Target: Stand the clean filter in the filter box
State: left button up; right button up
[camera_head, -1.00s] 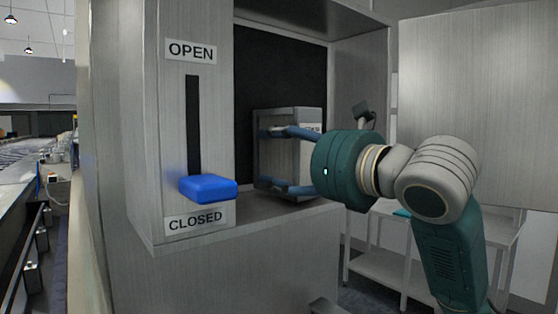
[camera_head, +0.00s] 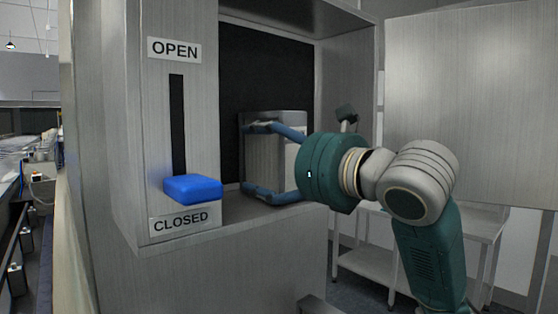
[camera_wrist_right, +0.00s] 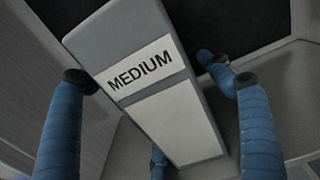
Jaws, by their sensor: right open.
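The clean filter appears to be the grey box-shaped block (camera_head: 274,160), which stands upright on the ledge inside the metal filter box (camera_head: 270,240). In the right wrist view the filter (camera_wrist_right: 180,122) carries a white label reading MEDIUM. My right gripper (camera_head: 250,158) reaches in from the right, with blue fingers above and below on the filter's near side. In the wrist view my right gripper (camera_wrist_right: 155,80) is open, its fingers on either side of the filter with gaps showing. The filter's far side is hidden. My left gripper is not in view.
A blue lever (camera_head: 192,188) sits at the bottom of its slot, by the CLOSED sign (camera_head: 181,222). The OPEN sign (camera_head: 174,49) is above. A large metal panel (camera_head: 465,100) stands at the right, with a shelved metal table (camera_head: 375,262) below it.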

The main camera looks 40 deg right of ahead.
aim_at(291, 161)
jog(key=s+b, duration=0.1)
jog(key=s, duration=0.2)
jog(key=s+b, duration=0.1)
jog(key=s, duration=0.3)
jog(key=s+d+b, duration=0.1)
jog(key=s, duration=0.3)
jog(key=shift+s, duration=0.55)
